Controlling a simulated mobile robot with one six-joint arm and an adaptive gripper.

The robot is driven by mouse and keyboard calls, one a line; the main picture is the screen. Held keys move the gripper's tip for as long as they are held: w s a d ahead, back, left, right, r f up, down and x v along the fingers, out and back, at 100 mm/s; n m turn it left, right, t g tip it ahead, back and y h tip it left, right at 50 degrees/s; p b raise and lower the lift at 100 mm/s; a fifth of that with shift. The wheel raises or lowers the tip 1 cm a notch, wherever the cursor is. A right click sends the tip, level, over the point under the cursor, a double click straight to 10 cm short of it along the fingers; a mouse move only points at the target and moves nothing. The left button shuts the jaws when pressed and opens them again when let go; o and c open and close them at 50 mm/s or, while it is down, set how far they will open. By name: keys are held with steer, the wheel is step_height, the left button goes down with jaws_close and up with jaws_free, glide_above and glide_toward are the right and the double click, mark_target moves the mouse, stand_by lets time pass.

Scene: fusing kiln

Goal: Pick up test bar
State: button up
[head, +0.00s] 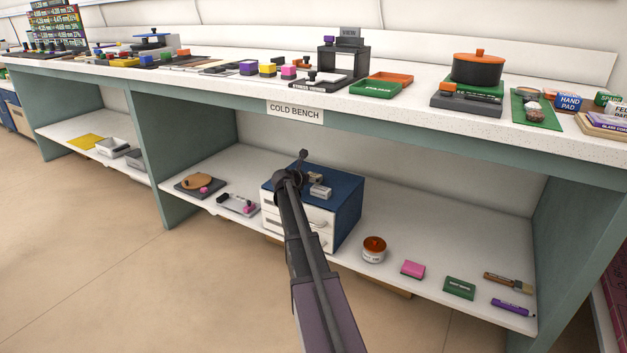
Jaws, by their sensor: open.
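No thing in the head view is readable as the test bar, so I cannot tell which one it is. Small grey pieces (320,190) lie on top of a blue drawer cabinet (343,205) with white drawer fronts, on the lower shelf. My gripper (297,177) is at the cabinet's top, just left of the grey pieces in the picture. It is open, seen small and from behind. My arm hides part of the cabinet's front and top. I cannot tell whether the gripper touches anything.
The bench top (400,118) overhangs the lower shelf (440,235). A round tin (374,250), a pink block (412,269), a green box (459,287), a brush (508,282) and a purple tube (513,307) stand right of the cabinet.

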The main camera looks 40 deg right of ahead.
mark_target(315, 174)
steer(key=shift+b+x, duration=0.9)
steer(key=shift+x, duration=1.7)
steer(key=shift+r, duration=0.1)
steer(key=c, duration=1)
steer(key=shift+r, duration=0.25)
step_height(315, 174, up, 4)
steer(key=p, duration=0.4)
steer(key=shift+f, duration=0.15)
steer(key=s+a, duration=0.3)
steer(key=s, duration=0.1)
steer(key=s+a, duration=0.3)
steer(key=s, duration=0.1)
steer(key=s+a+p, duration=0.1)
steer(key=s+a, duration=0.2)
steer(key=s, duration=0.1)
steer(key=shift+s+a+r, duration=0.3)
steer(key=shift+s+r, duration=0.1)
